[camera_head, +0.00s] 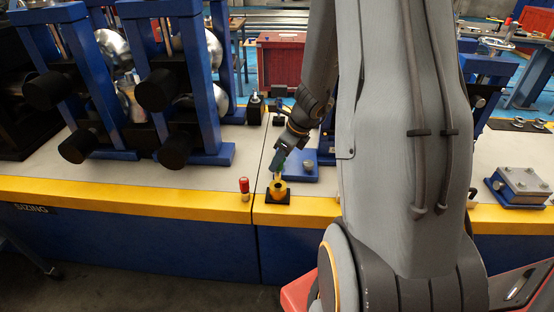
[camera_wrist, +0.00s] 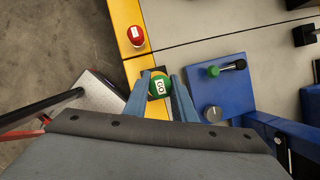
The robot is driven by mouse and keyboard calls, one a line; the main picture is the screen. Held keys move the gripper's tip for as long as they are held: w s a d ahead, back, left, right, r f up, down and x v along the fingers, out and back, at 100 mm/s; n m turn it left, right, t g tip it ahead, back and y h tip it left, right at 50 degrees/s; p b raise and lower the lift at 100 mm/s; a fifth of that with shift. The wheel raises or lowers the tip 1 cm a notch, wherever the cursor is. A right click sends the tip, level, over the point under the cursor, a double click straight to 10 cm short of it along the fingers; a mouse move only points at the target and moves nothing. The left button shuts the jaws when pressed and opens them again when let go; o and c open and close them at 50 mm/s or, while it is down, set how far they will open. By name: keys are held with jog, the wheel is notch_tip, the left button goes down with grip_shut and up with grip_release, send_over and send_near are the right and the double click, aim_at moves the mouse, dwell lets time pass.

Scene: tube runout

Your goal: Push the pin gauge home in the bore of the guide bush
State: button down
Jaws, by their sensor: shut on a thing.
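The pin gauge (camera_wrist: 159,86) has a green head with a white GO label, seen from above between my fingers in the wrist view. My gripper (camera_wrist: 161,80) is shut on this head. In the head view my gripper (camera_head: 280,162) is above the yellow guide bush (camera_head: 278,188), which stands on a dark square base at the bench's front edge. A short pale length of pin shows between the fingers and the bush. The pin looks roughly in line with the bore; its lower end and the bore mouth are too small to make out.
A red-headed gauge (camera_head: 244,185) stands left of the bush; it also shows in the wrist view (camera_wrist: 136,35). A blue plate (camera_head: 301,171) with a knob lies behind and right. Blue roller stands (camera_head: 190,100) fill the bench at left. The pale benchtop between is clear.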

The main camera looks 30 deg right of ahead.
aim_at(278, 177)
jog(key=shift+f+b, duration=0.6)
jog(key=shift+f, duration=0.25)
jog(key=shift+f+b, duration=2.6)
jog(key=shift+f, duration=0.15)
dwell(1.2)
jog(key=c, duration=1.4)
grip_release()
jog(key=p+v, duration=0.1)
jog(key=v, duration=0.6)
jog(key=shift+s+d+r+p, duration=0.1)
jog(key=shift+r+p, duration=0.2)
jog(key=shift+r, duration=0.1)
